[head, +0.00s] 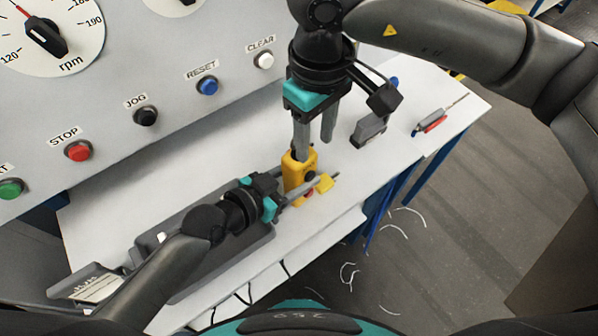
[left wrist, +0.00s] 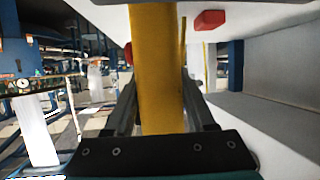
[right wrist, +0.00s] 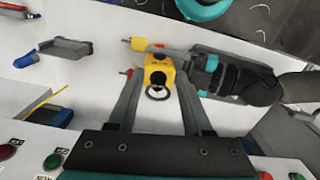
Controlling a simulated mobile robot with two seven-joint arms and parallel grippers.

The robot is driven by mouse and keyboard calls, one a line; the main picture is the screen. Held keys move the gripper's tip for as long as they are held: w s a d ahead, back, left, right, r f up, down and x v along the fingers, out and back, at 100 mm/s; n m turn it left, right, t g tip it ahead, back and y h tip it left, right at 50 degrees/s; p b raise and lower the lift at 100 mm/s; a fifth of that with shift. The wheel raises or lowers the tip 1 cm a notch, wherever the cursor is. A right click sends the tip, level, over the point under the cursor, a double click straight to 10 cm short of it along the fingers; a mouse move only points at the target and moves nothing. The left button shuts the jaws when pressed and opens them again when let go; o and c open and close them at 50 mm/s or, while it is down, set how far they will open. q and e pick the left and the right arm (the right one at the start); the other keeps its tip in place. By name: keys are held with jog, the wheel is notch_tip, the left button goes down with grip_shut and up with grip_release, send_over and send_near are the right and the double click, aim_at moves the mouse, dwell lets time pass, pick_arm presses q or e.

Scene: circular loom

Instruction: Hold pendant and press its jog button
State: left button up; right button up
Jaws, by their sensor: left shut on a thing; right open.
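The yellow pendant (head: 297,172) stands roughly upright over the table's front part, with a dark button and a red one on its side. My left gripper (head: 299,190) is shut on it, and the pendant's yellow body (left wrist: 156,70) fills the gap between its fingers in the left wrist view. My right gripper (head: 314,145) is open and points down just above the pendant's top. In the right wrist view the pendant's top (right wrist: 158,72), with a ring on it, lies between the spread fingers. I cannot tell whether a finger touches it.
The grey panel behind carries a black JOG button (head: 146,116), a red STOP button (head: 79,151) and a blue RESET button (head: 208,86). A grey tray (head: 185,262) lies left on the white table. A grey holder (head: 369,130) and red-handled tool (head: 432,123) lie right.

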pick_arm(q)
grip_shut()
pick_arm(e)
jog(key=shift+s+a+f, duration=0.1)
jog(key=shift+s, duration=0.05)
jog(key=shift+c, duration=1.3)
jog(key=s+a+g+y, duration=0.1)
jog(key=s+a, duration=0.1)
jog(key=s+a+f+g+y, duration=0.1)
jog(key=s+a+g+y, duration=0.1)
jog(key=s+a+f+m+g+y, duration=0.1)
jog(key=s+a, duration=0.1)
jog(key=s, duration=0.1)
jog(key=shift+g+y, duration=0.3)
grip_shut()
jog(key=s+a+r+m+g+y, duration=0.2)
jog(key=s+a+m+g+y, duration=0.15)
jog(key=s+a+y, duration=0.2)
jog(key=m+t+y, duration=0.3)
jog(key=m+t, duration=1.8)
jog(key=m, duration=1.1)
send_near(312, 178)
jog(key=shift+n+h, duration=0.25)
jog(key=shift+x, duration=2.4)
jog(key=shift+s+a+r, duration=0.1)
jog(key=shift+r, duration=0.05)
